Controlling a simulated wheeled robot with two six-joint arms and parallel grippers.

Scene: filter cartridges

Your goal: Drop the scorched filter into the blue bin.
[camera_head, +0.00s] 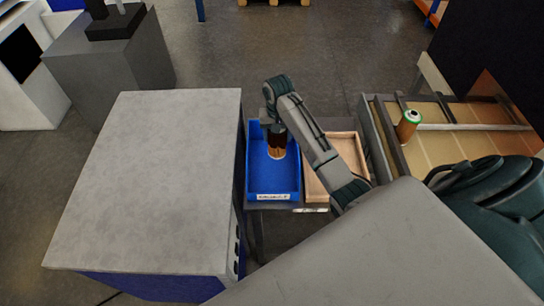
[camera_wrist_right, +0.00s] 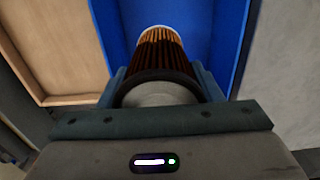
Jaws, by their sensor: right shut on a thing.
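The scorched filter (camera_head: 277,150), an orange pleated cartridge darkened to near black at its upper end, is held upright or nearly so at the blue bin (camera_head: 270,181). My right gripper (camera_head: 277,128) is shut on the filter's dark end. In the right wrist view the filter (camera_wrist_right: 163,52) sits between the fingers, with its orange end pointing into the blue bin (camera_wrist_right: 218,30). I cannot tell whether the filter touches the bin floor. My left gripper is not in view.
A wooden tray (camera_head: 345,148) stands right of the blue bin. Another filter, orange with a green rim (camera_head: 408,125), stands on the conveyor-like surface (camera_head: 450,145) at the right. A grey-topped cabinet (camera_head: 155,180) is close on the bin's left.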

